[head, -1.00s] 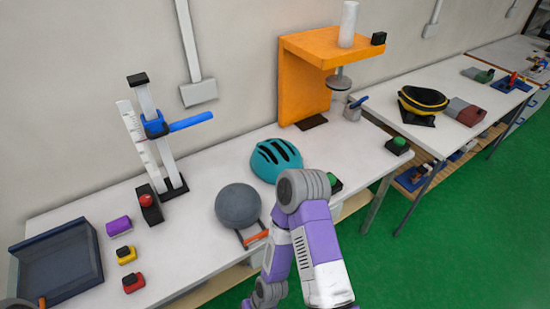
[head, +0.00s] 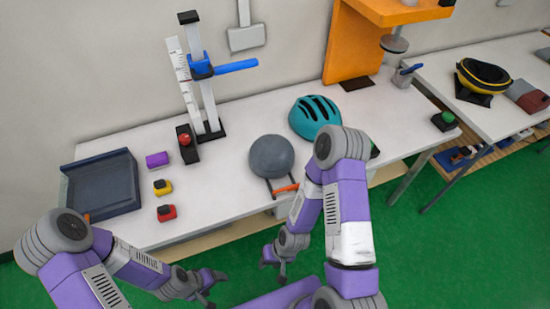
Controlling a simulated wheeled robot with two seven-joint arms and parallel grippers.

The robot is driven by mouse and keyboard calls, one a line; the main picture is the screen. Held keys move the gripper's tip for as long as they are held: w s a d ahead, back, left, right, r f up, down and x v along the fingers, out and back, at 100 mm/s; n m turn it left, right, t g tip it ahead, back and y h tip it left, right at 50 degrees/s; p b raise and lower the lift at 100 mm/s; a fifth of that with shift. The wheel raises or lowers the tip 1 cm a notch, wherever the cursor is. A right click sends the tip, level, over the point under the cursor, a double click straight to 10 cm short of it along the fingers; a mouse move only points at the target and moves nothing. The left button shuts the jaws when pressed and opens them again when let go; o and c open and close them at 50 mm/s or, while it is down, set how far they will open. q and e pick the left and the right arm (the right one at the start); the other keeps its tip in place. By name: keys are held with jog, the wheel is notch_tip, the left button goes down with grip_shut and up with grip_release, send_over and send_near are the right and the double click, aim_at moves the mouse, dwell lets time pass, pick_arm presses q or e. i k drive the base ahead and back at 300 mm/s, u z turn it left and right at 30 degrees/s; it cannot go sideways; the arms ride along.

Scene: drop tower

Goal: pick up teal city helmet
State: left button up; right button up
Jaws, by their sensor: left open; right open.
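The teal city helmet (head: 315,116), with dark vent slots, sits on the white table right of centre. A small part of its lower right edge is close behind my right arm in the picture. My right gripper (head: 276,268) is open and empty, below the table's front edge over the green floor. My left gripper (head: 213,287) is open and empty, also in front of the table, at the bottom of the view. Both grippers are well apart from the helmet.
A grey ball-like form (head: 271,156) stands left of the helmet. A drop tower (head: 203,85), a dark tray (head: 103,186) and several small coloured blocks are further left. An orange stand (head: 352,45) is behind right. A second table holds a yellow-black helmet (head: 484,76).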

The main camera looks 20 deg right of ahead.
aim_at(307, 116)
jog(key=u, duration=3.2)
jog(key=k, duration=2.65)
jog(key=z, duration=1.25)
